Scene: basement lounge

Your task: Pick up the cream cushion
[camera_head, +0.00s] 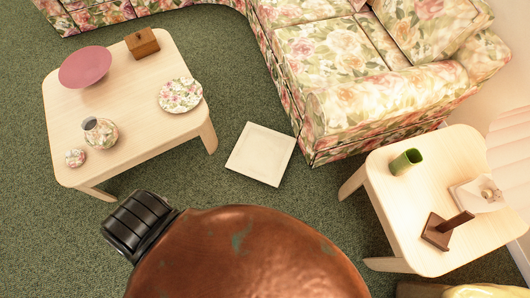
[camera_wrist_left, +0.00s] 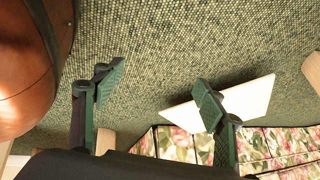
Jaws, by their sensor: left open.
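The cream cushion (camera_head: 261,154) is a flat, pale square lying on the green carpet, between the low coffee table and the floral sofa. It also shows in the left wrist view (camera_wrist_left: 250,98), partly hidden behind the right-hand finger. The cushion is beyond the right-hand finger, apart from the grip. No gripper fingers show in the head view, and my right gripper is not in view.
The coffee table (camera_head: 140,147) at left holds a pink bowl (camera_head: 85,67), a wooden box (camera_head: 142,43), a floral plate (camera_head: 181,95) and a vase (camera_head: 101,134). The floral sofa (camera_head: 345,105) is close behind the cushion. A side table (camera_head: 400,215) stands at right with a green cup (camera_head: 406,161).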

